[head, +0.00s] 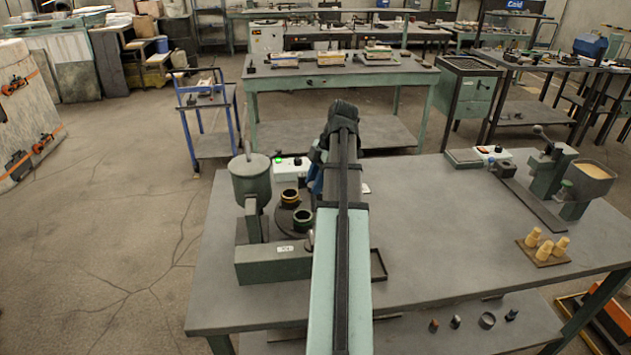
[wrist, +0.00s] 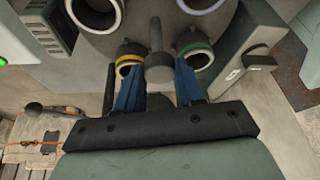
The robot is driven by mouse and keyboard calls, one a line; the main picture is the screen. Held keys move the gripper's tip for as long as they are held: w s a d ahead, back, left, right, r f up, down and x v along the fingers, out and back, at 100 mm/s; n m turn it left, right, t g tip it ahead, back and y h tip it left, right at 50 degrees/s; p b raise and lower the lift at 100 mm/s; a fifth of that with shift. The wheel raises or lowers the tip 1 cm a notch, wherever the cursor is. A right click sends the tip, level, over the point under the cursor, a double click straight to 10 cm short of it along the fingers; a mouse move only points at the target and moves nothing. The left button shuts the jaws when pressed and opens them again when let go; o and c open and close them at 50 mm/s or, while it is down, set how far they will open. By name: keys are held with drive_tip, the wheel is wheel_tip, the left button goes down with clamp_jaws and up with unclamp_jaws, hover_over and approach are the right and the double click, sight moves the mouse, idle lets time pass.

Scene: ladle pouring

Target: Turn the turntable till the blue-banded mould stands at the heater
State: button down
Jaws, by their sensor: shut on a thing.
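The grey turntable (head: 284,220) stands at the left of the bench, partly hidden by my arm. In the wrist view the turntable (wrist: 132,38) carries several moulds. The blue-banded mould (wrist: 203,4) is at the upper right, cut by the frame edge. The yellow-banded mould (wrist: 128,60) is left of my gripper and the green-banded mould (wrist: 196,50) right of it. My gripper (wrist: 158,88) has its blue fingers shut on a grey upright peg (wrist: 159,68) at the turntable's edge, between those two moulds. I cannot tell which fixture is the heater.
A grey pot (head: 250,178) on a stand rises left of the turntable, with a labelled grey-green box (head: 272,264) in front. A white control box (head: 290,168) with a green button is behind. Wooden plugs (head: 545,247) lie right. The bench middle is clear.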

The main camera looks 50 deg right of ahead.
drive_tip(key=shift+n, duration=0.3)
idle(0.4)
drive_tip(key=c, duration=0.7)
unclamp_jaws()
